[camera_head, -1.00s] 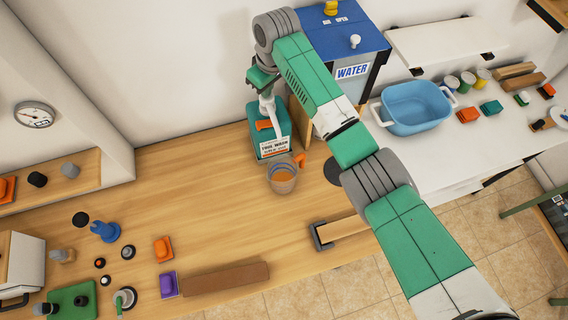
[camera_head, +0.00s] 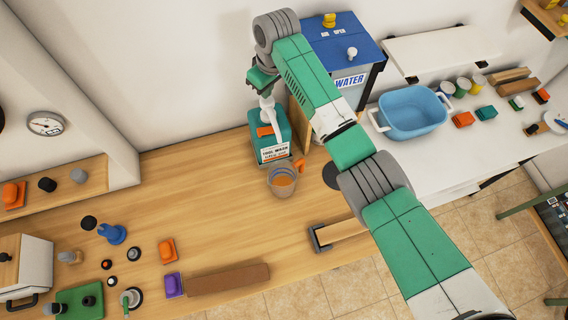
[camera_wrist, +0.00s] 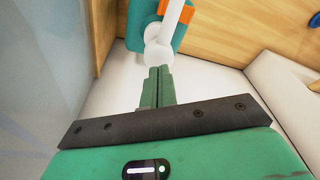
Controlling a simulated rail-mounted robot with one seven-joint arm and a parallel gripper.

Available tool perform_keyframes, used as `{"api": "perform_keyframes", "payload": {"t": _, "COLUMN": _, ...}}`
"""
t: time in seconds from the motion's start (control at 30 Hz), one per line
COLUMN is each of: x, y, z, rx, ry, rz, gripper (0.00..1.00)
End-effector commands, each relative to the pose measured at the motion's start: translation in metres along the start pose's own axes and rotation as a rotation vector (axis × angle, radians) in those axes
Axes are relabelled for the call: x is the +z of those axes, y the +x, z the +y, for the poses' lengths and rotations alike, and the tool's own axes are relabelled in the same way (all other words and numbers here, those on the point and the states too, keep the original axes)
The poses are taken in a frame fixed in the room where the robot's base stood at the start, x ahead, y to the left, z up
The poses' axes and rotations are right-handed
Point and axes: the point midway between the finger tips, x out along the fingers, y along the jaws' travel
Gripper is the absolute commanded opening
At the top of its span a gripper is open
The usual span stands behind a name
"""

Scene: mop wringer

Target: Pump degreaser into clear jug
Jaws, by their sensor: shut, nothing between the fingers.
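A teal pump container (camera_head: 269,151) with a white label, partly legible as "WASH", stands on the wooden counter against the wall. Its white pump (camera_head: 267,108) rises from the top; an orange part shows beside it. The clear jug (camera_head: 283,186) stands in front of the container, with an orange handle and orange-brown colour showing inside. My gripper (camera_head: 264,86) is shut and empty, pointing down over the pump head. In the wrist view, the shut fingertips (camera_wrist: 159,71) are at the rounded white pump head (camera_wrist: 157,54); I cannot tell whether they touch.
The blue-topped water dispenser (camera_head: 345,45) stands close on the right of my arm, with a wooden panel (camera_head: 299,122) beside the container. A blue basin (camera_head: 412,112) is on the white counter. The wooden counter left of the jug (camera_head: 210,170) is clear.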

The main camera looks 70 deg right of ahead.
Motion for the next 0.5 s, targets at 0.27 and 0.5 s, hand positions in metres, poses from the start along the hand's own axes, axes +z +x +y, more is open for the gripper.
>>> {"api": "perform_keyframes", "payload": {"t": 0.27, "x": 0.0, "y": 0.0, "z": 0.0, "rx": 0.0, "ry": 0.0, "rz": 0.001, "gripper": 0.0}}
{"api": "perform_keyframes", "payload": {"t": 0.5, "x": -0.005, "y": -0.021, "z": 0.0, "rx": -0.001, "ry": -0.001, "rz": 0.001, "gripper": 0.0}}
